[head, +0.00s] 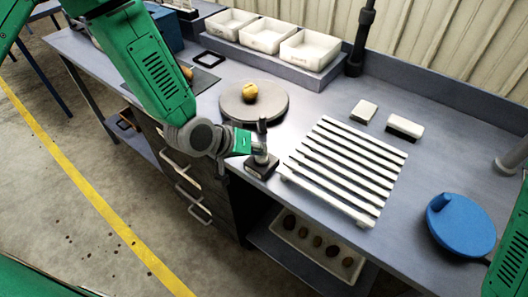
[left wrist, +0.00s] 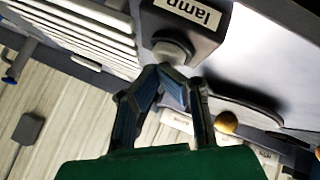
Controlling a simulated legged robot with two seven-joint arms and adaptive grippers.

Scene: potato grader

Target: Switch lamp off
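The lamp switch is a small dark box (head: 262,166) at the front edge of the bench, with an upright grey lever (head: 262,136). In the left wrist view the box carries a white label (left wrist: 188,12) reading "lamp", and the lever's round grey end (left wrist: 170,52) points towards the camera. My left gripper (head: 250,142) is beside the lever in the head view. In the left wrist view its fingers (left wrist: 165,72) come together at the tips, right by the lever end. I cannot tell whether they touch it. My right gripper is out of view.
A white slatted rack (head: 345,165) stands just right of the switch. A round grey plate (head: 253,106) with a potato (head: 250,92) lies behind it. White bins (head: 265,35) line the back. A blue disc (head: 461,225) sits at the right.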

